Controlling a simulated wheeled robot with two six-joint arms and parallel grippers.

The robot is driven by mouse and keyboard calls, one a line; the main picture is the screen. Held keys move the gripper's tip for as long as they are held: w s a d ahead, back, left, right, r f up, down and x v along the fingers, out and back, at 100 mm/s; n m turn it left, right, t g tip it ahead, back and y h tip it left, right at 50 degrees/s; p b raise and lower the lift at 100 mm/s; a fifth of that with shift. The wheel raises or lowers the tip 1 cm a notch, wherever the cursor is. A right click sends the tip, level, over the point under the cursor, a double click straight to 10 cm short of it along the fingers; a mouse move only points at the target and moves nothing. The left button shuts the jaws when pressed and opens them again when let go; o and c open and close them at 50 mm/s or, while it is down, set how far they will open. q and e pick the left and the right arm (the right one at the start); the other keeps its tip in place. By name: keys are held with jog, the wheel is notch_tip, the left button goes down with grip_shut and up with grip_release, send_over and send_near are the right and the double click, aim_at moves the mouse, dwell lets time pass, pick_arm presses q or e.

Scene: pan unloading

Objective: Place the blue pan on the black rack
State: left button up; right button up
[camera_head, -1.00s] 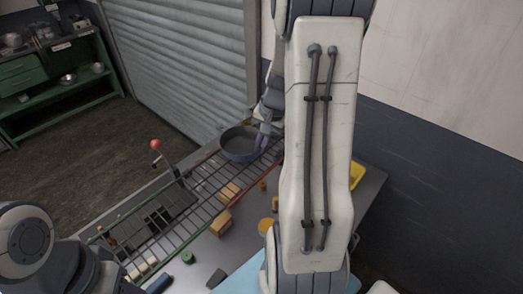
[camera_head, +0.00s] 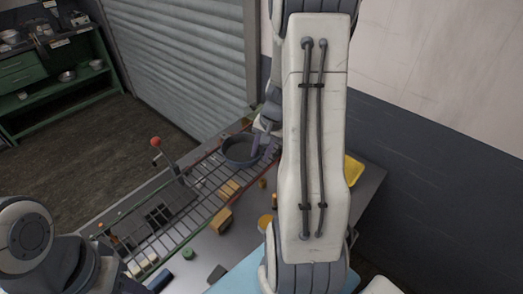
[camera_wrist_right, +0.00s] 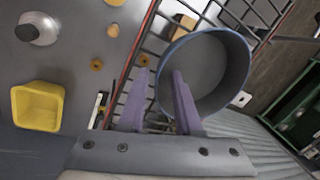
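The blue pan (camera_head: 238,152) is a round, grey-blue pan at the far right end of the black wire rack (camera_head: 190,206). In the right wrist view, the pan (camera_wrist_right: 212,72) sits over the rack bars (camera_wrist_right: 150,45) and looks upright, resting on them. My right gripper (camera_head: 263,146) is at the pan's right rim. In the right wrist view, its two purple fingers (camera_wrist_right: 160,74) are apart, one inside the pan and one outside, with a gap around the wall. My left arm shows at the lower left; its gripper is not visible.
A yellow bin (camera_head: 353,171) stands on the table at right. Yellow blocks (camera_head: 222,219), a green piece (camera_head: 188,254) and other small parts lie under or beside the rack. A red-knobbed lever (camera_head: 156,143) rises at its left side. My right arm hides part of the table.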

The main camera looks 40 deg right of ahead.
jog(key=shift+r, duration=0.2)
jog(key=shift+d+r, duration=0.1)
jog(key=shift+r, duration=0.25)
jog(key=b+v, duration=0.1)
jog(key=v, duration=1)
jog(key=s+a+n+g, duration=0.1)
jog(key=a+n, duration=0.8)
jog(key=a, duration=1.3)
jog(key=s+a+f+n+g, duration=0.1)
jog(key=s+a+f+n, duration=0.1)
jog(key=s+a+n, duration=0.8)
jog(key=s+a, duration=0.2)
jog(key=s, duration=0.2)
jog(key=shift+f, duration=0.3)
jog(key=shift+f+b, duration=0.1)
jog(key=shift+b, duration=0.2)
